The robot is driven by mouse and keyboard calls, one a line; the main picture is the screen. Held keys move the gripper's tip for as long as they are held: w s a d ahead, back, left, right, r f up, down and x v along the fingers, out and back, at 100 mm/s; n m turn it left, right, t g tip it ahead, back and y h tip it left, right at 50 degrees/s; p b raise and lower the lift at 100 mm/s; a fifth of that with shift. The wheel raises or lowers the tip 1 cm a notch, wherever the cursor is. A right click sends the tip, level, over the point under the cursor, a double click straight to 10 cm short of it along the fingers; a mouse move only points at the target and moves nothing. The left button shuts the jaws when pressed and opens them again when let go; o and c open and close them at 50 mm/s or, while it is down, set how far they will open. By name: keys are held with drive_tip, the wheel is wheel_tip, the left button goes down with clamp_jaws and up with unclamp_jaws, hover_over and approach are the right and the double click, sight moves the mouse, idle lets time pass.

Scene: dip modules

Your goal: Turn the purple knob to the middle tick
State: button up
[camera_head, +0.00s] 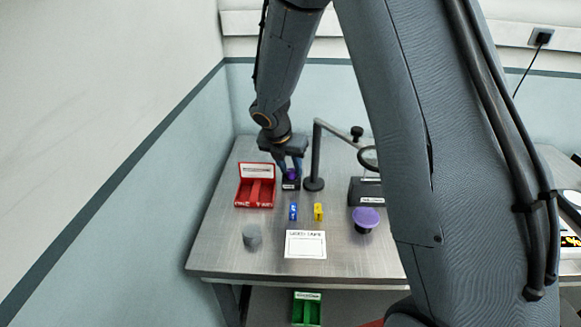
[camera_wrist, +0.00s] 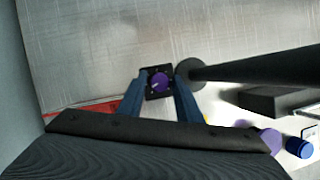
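The purple knob (camera_wrist: 160,82) sits on a small black box (camera_wrist: 152,69) with a label on its front in the head view. A light pointer mark shows on the knob in the wrist view, but the ticks are too small to read. My gripper (camera_wrist: 160,88) is over the knob with its two blue fingers apart, one on each side. Small gaps seem to show between fingers and knob. In the head view my gripper (camera_head: 291,168) comes down from above, and the knob (camera_head: 292,175) shows between the fingers.
A stand with a dark post (camera_head: 315,160) is close right of the knob box. A red two-part tray (camera_head: 255,190) is close left.

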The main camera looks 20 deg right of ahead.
drive_tip(key=shift+c, duration=0.3)
drive_tip(key=c, duration=0.7)
drive_tip(key=shift+m, duration=0.3)
drive_tip(key=m, duration=0.2)
drive_tip(key=m+g+h, duration=0.1)
drive_tip(key=m, duration=0.1)
drive_tip(key=shift+w+a+g, duration=0.1)
drive_tip(key=shift+w+g, duration=0.1)
drive_tip(key=shift+g, duration=0.1)
drive_tip(key=m+g, duration=0.1)
drive_tip(key=m, duration=0.3)
drive_tip(key=shift+w+m+g, duration=0.1)
drive_tip(key=shift+m+g, duration=0.3)
drive_tip(key=m+g+b, duration=0.1)
drive_tip(key=m+g, duration=0.1)
drive_tip(key=m, duration=0.3)
drive_tip(key=shift+w+m+b, duration=0.15)
drive_tip(key=shift+m+b, duration=0.15)
drive_tip(key=m+g, duration=0.1)
drive_tip(key=m, duration=0.1)
drive_tip(key=m+y+b, duration=0.1)
drive_tip(key=m, duration=0.2)
drive_tip(key=shift+d+g+y, duration=0.2)
drive_tip(key=shift+g+y, duration=0.1)
drive_tip(key=shift+g, duration=0.1)
drive_tip(key=shift+m, duration=0.4)
